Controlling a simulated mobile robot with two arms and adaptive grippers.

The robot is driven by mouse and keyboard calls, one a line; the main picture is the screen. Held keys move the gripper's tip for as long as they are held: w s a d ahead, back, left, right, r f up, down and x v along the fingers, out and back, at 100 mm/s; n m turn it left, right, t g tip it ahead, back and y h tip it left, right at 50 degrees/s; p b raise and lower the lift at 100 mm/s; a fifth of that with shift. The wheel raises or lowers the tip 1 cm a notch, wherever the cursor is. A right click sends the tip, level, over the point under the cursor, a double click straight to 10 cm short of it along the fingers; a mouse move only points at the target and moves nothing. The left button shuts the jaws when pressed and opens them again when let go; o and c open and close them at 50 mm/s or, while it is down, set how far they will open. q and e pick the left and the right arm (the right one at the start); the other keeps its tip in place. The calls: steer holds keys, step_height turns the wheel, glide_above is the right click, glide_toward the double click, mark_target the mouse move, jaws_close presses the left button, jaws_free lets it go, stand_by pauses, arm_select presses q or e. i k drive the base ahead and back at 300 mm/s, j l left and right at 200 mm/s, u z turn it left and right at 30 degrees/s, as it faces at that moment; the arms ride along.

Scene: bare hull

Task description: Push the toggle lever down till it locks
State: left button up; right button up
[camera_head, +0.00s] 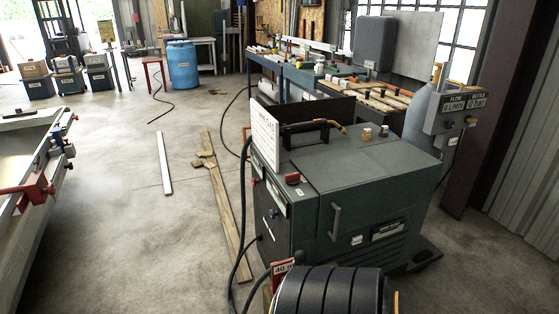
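No toggle lever can be made out for certain. A red clamp-like part with a bar (32,190) sits on the side of the pale bench or frame at the left edge; I cannot tell whether it is the lever, or whether it is up or down. A grey upright handle (335,221) is on the front of the dark green machine (375,175). A red knob (292,179) is on the machine's top near its left edge. Neither of my grippers shows in this view.
A black ribbed cylinder (330,292) is at the bottom, before the machine. Wooden planks (225,195) and a white strip (164,163) lie on the floor. Dark cables run beside the machine. A blue barrel (183,66) stands farther back. Concrete floor at centre left is mostly clear.

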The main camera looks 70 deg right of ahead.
mark_target(300, 257)
steer(key=i+z, duration=0.25)
steer(key=z, duration=0.15)
steer(key=i+z, duration=0.35)
steer(key=i+j+z, duration=0.1)
steer(key=z, duration=0.3)
steer(key=i+z, duration=0.15)
steer(key=z, duration=0.3)
steer(key=i+z, duration=0.15)
steer(key=z, duration=0.25)
steer(key=i+j+z, duration=0.1)
steer(key=z, duration=0.35)
steer(key=i+j+z, duration=0.15)
steer(key=z, duration=0.3)
steer(key=j+z, duration=0.2)
steer(key=z, duration=0.2)
steer(key=i+j+z, duration=0.1)
steer(key=j+z, duration=0.15)
steer(key=z, duration=0.2)
steer(key=i+j+z, duration=0.2)
steer(key=j+z, duration=0.25)
steer(key=i+j+z, duration=0.15)
steer(key=j+z, duration=0.15)
steer(key=z, duration=0.2)
steer(key=k+j, duration=0.45)
steer(key=j, duration=0.1)
